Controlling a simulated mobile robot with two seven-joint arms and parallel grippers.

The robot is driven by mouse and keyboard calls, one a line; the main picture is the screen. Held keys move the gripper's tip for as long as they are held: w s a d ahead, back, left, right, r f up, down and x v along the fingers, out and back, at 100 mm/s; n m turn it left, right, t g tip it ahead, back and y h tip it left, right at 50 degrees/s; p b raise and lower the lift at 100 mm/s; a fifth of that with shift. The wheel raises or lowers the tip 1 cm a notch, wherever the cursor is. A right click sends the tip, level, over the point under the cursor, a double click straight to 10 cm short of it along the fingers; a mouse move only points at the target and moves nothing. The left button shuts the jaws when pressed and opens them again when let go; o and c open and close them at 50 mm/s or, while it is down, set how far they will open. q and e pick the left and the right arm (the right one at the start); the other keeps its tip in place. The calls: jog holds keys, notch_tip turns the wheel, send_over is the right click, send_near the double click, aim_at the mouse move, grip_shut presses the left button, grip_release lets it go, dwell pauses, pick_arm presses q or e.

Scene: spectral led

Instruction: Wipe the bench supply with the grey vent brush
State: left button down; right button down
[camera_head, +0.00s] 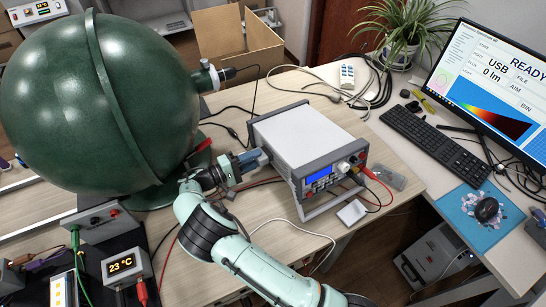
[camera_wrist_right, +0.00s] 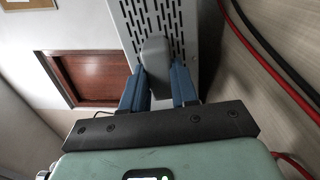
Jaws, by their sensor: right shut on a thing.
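The bench supply (camera_head: 305,138) is a light grey box with a blue display and knobs on its front. It stands on the wooden bench, and its slotted vent side fills the top of the right wrist view (camera_wrist_right: 182,18). My right gripper (camera_head: 252,160) is beside the supply's left side, its blue fingers shut on the grey vent brush (camera_wrist_right: 155,52). The brush is a small rounded grey piece in front of the vent slots; I cannot tell whether it touches them. In the head view the gripper mostly hides the brush. My left gripper is not in view.
A large dark green sphere (camera_head: 98,100) stands left of my right arm. Red and black leads run from the supply's front, near a small white tray (camera_head: 351,213). A temperature box (camera_head: 122,266) is at lower left. A keyboard (camera_head: 436,143) and monitor (camera_head: 494,85) are at right.

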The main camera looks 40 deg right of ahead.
jog(key=shift+w+d, duration=0.2)
jog(key=shift+w, duration=0.25)
jog(key=shift+a, duration=0.15)
jog(key=shift+w+a, duration=0.2)
jog(key=shift+a, duration=0.4)
jog(key=shift+s, duration=0.1)
jog(key=s, duration=0.2)
jog(key=s+a+r, duration=0.1)
jog(key=s, duration=0.3)
jog(key=shift+s+a+r, duration=0.15)
jog(key=shift+s+a, duration=0.15)
jog(key=shift+s, duration=0.1)
